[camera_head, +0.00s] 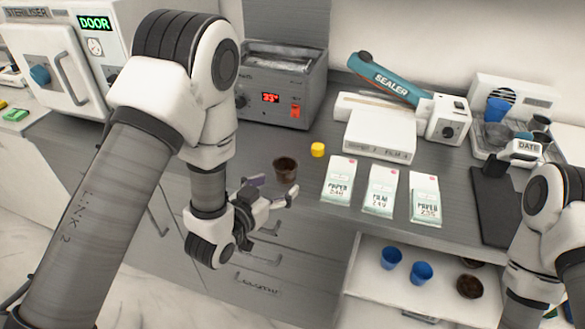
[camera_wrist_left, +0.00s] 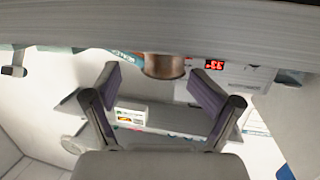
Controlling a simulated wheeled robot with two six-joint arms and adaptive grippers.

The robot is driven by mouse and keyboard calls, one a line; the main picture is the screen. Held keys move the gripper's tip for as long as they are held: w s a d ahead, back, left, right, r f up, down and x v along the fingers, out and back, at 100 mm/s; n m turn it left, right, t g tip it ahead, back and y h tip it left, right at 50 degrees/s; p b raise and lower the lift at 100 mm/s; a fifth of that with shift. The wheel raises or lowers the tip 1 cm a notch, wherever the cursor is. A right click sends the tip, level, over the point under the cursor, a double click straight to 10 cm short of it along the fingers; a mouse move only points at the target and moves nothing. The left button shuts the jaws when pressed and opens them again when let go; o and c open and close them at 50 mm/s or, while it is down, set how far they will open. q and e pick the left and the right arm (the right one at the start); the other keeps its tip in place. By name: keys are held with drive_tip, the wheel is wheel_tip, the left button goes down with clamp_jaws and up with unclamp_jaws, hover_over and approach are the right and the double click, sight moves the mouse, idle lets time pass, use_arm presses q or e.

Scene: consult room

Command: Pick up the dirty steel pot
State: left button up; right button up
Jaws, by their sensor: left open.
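A small dark brown, stained pot (camera_head: 286,170) stands on the grey counter near its front edge. My left gripper (camera_head: 279,194) is open and empty, just in front of the pot, with its fingers pointing toward it. In the left wrist view, which looks upside down, the pot (camera_wrist_left: 164,66) lies between the two open fingertips (camera_wrist_left: 160,80) and slightly beyond them. No finger clearly touches it. Part of my right arm shows at the right edge of the head view, but its gripper is out of view.
Paper and film packs (camera_head: 381,190) lie to the right. Below, an open drawer (camera_head: 372,285) holds blue cups (camera_head: 421,272) and dark pots (camera_head: 469,286).

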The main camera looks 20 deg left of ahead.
sight(280, 177)
use_arm(q)
drive_tip(key=x, duration=0.2)
drive_tip(key=p+x, duration=0.1)
drive_tip(key=x, duration=0.2)
drive_tip(key=shift+w+a+p, duration=0.2)
drive_tip(key=shift+w+p, duration=0.15)
drive_tip(key=shift+w, duration=0.05)
drive_tip(key=shift+w+f, duration=0.15)
drive_tip(key=shift+w, duration=0.1)
drive_tip(key=c, duration=1.3)
